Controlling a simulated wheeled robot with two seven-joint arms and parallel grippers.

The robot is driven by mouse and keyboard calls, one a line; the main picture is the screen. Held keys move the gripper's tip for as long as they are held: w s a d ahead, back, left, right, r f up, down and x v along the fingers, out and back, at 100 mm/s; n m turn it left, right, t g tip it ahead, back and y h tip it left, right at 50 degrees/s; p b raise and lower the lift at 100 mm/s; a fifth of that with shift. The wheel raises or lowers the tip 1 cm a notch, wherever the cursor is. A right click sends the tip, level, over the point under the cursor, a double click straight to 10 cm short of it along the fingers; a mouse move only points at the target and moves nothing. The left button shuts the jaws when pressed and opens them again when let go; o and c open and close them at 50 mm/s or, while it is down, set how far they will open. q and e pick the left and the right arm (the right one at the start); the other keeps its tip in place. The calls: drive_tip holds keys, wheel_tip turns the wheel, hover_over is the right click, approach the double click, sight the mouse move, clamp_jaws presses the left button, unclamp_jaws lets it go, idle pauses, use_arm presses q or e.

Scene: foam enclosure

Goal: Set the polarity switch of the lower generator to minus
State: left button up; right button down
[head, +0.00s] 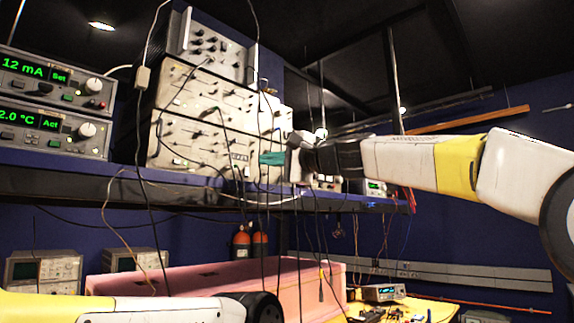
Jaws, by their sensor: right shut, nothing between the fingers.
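A stack of pale instruments stands on the dark shelf in the head view. Its bottom beige unit (188,149) appears to be the lower generator, with a similar unit (195,93) right above it. Both fronts carry several knobs and small switches. The polarity switch is too small to pick out, and its setting cannot be read. My right gripper (266,158) has teal fingertips. It is shut and empty, at the right part of the lower unit's front; I cannot tell whether it touches. My left arm shows at the bottom left, but its gripper is not in view.
The shelf edge (90,188) runs below the instruments. Loose cables hang in front of the stack and the shelf. Two displays with green digits (50,75) stand at the left. A pink foam box (220,280) lies below, with a yellow bench (415,308) to its right.

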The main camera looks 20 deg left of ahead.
drive_tip(key=s+d+r, duration=0.1)
drive_tip(key=s+d, duration=0.2)
drive_tip(key=d, duration=0.5)
drive_tip(key=shift+s+d, duration=0.15)
drive_tip(key=shift+s, duration=0.05)
